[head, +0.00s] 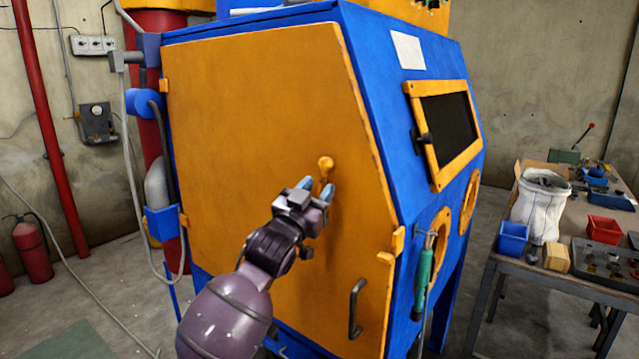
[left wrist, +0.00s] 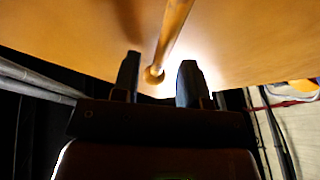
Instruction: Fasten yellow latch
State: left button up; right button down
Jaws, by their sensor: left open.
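The yellow latch (head: 326,164) is on the big yellow side door (head: 250,110) of the blue cabinet. Its rounded knob shows at the top, and its lower part is partly hidden by my left gripper (head: 317,187). The gripper is open, its bluish fingertips just below the knob and close to the door. In the left wrist view, the latch's yellow rod (left wrist: 173,32) comes down from the top, and its round end appears between the two open fingers (left wrist: 160,66). I cannot tell whether they touch it. My right gripper is not in view.
A dark door handle (head: 355,308) sits lower right of the latch. A yellow tab (head: 398,241) is on the door's right edge. A green-handled tool (head: 424,268) hangs at the cabinet's corner. A cluttered workbench (head: 535,268) stands at right; a fire extinguisher (head: 32,252) at left.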

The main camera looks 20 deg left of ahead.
pick_arm(q)
jog(key=shift+w+d+r, duration=0.15)
jog(key=shift+w+r, duration=0.4)
jog(key=shift+r, duration=0.1)
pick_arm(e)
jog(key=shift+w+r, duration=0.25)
pick_arm(q)
jog(key=c, duration=0.6)
grip_shut()
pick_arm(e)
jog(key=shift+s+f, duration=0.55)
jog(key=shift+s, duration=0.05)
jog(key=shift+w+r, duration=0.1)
